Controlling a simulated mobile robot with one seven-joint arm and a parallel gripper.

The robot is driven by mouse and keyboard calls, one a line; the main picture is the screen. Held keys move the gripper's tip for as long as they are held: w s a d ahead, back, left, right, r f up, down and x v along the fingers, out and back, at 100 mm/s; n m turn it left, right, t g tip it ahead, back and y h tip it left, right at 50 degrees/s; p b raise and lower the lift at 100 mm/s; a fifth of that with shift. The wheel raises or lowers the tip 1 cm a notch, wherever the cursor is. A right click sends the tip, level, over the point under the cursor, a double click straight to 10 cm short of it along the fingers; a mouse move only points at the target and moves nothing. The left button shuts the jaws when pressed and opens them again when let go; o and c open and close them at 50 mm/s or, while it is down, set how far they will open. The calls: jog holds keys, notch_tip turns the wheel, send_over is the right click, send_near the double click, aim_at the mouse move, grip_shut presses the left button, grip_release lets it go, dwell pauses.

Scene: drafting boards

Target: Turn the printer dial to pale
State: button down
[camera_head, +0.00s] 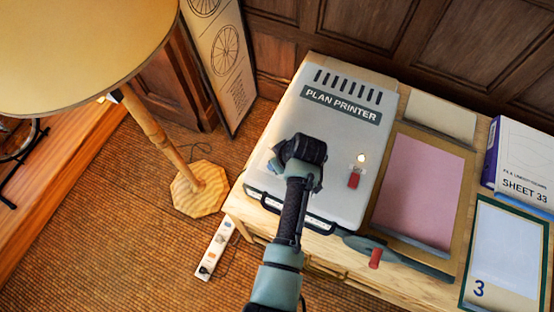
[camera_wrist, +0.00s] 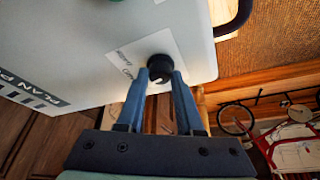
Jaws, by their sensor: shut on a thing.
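The plan printer (camera_head: 330,120) is a pale grey box on the wooden bench. Its black round dial (camera_wrist: 160,64) shows in the wrist view, beside a white label (camera_wrist: 138,48) with small print I cannot read for certain. A small white mark shows at the dial's near edge; which word it points to I cannot tell. My gripper (camera_wrist: 161,76) is shut on the dial, with one blue finger on each side. In the head view my gripper (camera_head: 303,150) is over the printer's left front part and hides the dial.
On the printer, a red switch (camera_head: 354,180) and a lit lamp (camera_head: 361,157) sit right of my gripper. A black handle (camera_head: 320,224) runs along its front edge. A round table (camera_head: 85,50) stands left.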

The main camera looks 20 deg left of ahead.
jog(key=n+b, duration=0.1)
jog(key=n+g, duration=0.1)
jog(key=n+b, duration=0.1)
jog(key=n, duration=0.1)
jog(key=shift+w+d+f+g+y+b, duration=0.1)
jog(key=shift+w+f+g+y+b, duration=0.05)
jog(key=shift+w+g+y+b, duration=0.15)
jog(key=shift+n+g+b, duration=0.4)
jog(key=shift+n+b, duration=0.4)
jog(key=shift+n, duration=0.4)
jog(key=c, duration=0.6)
grip_release()
jog(key=shift+o, duration=0.2)
jog(key=shift+r, duration=0.25)
jog(key=b+v, duration=0.1)
jog(key=v, duration=1.1)
jog(key=shift+r+b, duration=0.35)
jog(key=shift+r, duration=0.05)
jog(key=shift+w+d, duration=0.1)
jog(key=shift+w, duration=0.05)
